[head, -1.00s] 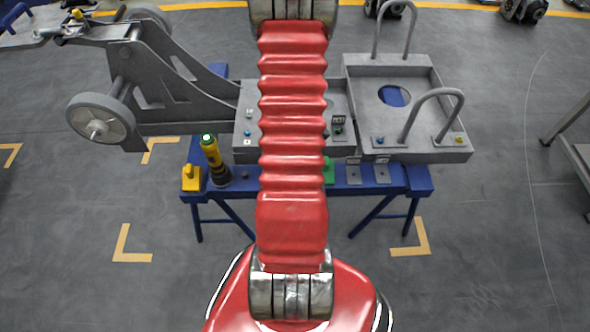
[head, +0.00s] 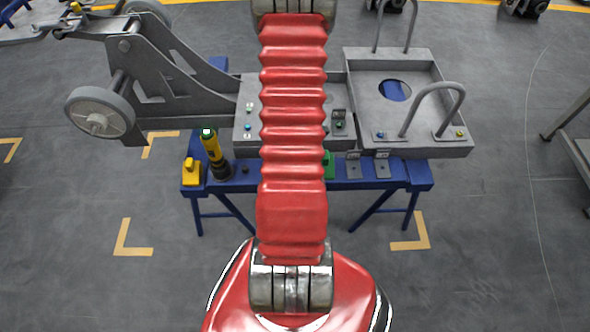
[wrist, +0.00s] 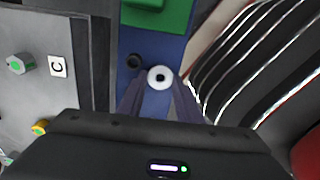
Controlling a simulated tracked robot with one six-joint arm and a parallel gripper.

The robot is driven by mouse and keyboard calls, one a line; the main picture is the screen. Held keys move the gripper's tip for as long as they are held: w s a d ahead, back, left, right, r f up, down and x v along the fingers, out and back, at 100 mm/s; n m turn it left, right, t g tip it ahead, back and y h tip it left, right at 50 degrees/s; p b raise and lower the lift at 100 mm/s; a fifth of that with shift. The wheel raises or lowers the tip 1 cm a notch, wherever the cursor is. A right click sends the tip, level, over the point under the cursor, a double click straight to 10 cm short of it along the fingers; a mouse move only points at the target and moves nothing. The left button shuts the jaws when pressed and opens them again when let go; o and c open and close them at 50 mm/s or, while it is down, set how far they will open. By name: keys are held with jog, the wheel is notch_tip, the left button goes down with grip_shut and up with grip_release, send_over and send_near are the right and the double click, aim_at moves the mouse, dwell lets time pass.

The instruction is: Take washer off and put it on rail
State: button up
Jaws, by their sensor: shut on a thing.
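The washer (wrist: 152,75) is a small pale ring with a dark hole, in the wrist view. My gripper (wrist: 159,88) is shut on it, with one dark finger at each side of the ring. The blue rail (wrist: 165,52) lies behind and below the washer; I cannot tell whether they touch. In the head view the rail (head: 270,184) runs along the front of the blue stand. There my red arm hides the gripper and the washer.
A dark round peg (wrist: 135,62) and a green block (wrist: 157,14) are on the rail. The grey chassis (wrist: 35,95), with coloured hex bolts and a "C" label, is at left. A yellow block (head: 191,172) and a yellow-black tool (head: 214,155) stand on the rail's left end.

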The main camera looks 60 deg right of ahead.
jog(key=shift+f, duration=0.2)
jog(key=o, duration=1.1)
jog(key=shift+w+d+r, duration=0.1)
jog(key=shift+r, duration=0.05)
jog(key=shift+r, duration=0.55)
notch_tip(320, 180, up, 12)
jog(key=shift+r, duration=0.2)
dwell(0.4)
